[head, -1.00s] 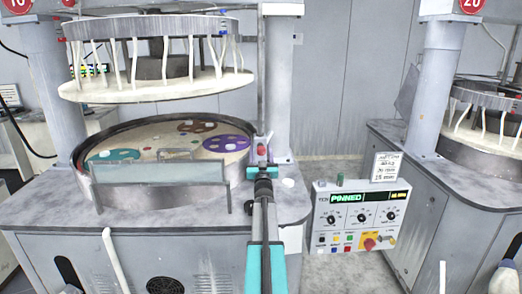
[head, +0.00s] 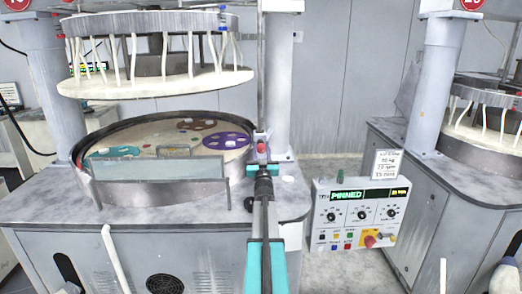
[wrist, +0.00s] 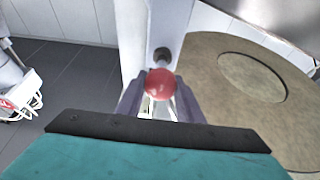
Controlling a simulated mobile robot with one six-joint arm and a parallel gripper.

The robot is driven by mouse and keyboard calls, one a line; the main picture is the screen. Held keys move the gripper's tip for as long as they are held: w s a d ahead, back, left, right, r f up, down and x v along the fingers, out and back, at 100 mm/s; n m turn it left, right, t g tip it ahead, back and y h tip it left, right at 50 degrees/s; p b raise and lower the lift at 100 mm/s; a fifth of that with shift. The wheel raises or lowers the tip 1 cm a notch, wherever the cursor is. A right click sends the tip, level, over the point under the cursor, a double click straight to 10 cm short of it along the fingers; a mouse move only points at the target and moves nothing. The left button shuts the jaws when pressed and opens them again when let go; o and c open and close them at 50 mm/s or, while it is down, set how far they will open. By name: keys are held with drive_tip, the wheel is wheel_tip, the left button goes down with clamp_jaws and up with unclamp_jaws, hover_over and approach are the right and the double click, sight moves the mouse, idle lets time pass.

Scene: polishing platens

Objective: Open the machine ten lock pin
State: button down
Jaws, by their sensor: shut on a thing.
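The lock pin has a red ball knob (wrist: 160,84), which sits between the fingers of my gripper (wrist: 158,100) in the wrist view. Its metal stem runs into a pale upright bracket (wrist: 140,30) beyond it. In the head view the red knob (head: 261,147) shows at the right rim of the left machine's round basin, with my gripper (head: 261,160) at it. The gripper is shut on the knob. The control panel (head: 360,216) has a green display (head: 347,195) that reads PINNED. My arm hides part of the machine's front.
The basin (head: 110,187) holds coloured carrier discs behind a clear guard (head: 157,171). A raised upper platen (head: 155,82) hangs above it. A second machine (head: 440,165) stands at the right. Floor shows between the two machines.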

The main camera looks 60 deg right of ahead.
drive_tip(key=shift+s+a+f+b, duration=0.1)
drive_tip(key=shift+s+a+b, duration=0.5)
drive_tip(key=shift+a+b, duration=0.35)
drive_tip(key=shift+s+a+f+b, duration=0.1)
drive_tip(key=shift+s+a+b, duration=0.45)
drive_tip(key=shift+a+b, duration=0.4)
drive_tip(key=shift+d, duration=0.1)
drive_tip(key=c, duration=1.6)
unclamp_jaws()
drive_tip(key=o, duration=0.4)
drive_tip(key=shift+s+r, duration=0.1)
drive_tip(key=shift+r, duration=0.1)
drive_tip(key=shift+b+v, duration=2.3)
drive_tip(key=shift+v, duration=4.65)
drive_tip(key=shift+s, duration=0.1)
